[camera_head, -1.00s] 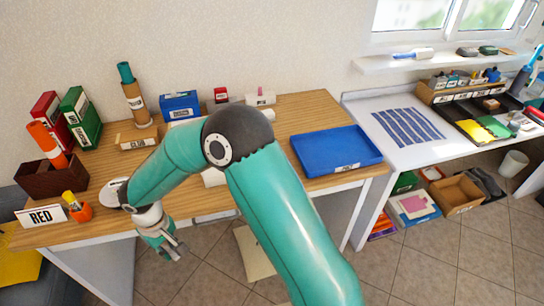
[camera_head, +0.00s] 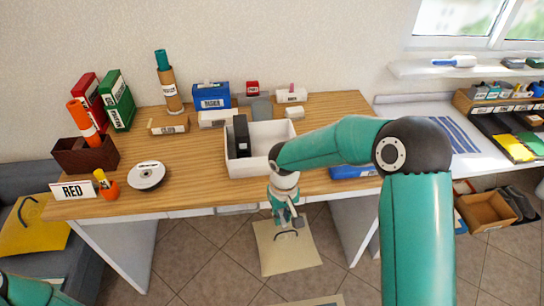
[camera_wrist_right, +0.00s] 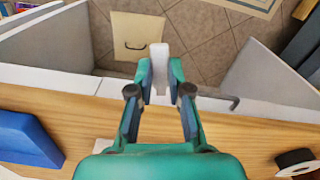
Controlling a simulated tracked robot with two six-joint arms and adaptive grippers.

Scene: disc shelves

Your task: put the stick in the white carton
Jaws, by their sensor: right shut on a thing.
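The white carton (camera_head: 277,155) is an open-topped box near the table's front edge, with a dark upright item (camera_head: 241,134) in its left part. My right gripper (camera_head: 290,214) points down just in front of the table's front edge, below and to the right of the carton. In the right wrist view, my right gripper (camera_wrist_right: 160,88) is shut on a pale, narrow stick (camera_wrist_right: 159,62) that juts out beyond the fingertips. In the head view the stick is too small to make out clearly. My left gripper is not in view.
A blue tray (camera_head: 352,172) lies right of the carton, partly behind my right arm. Boxes line the back. Bare wood lies between disc and carton.

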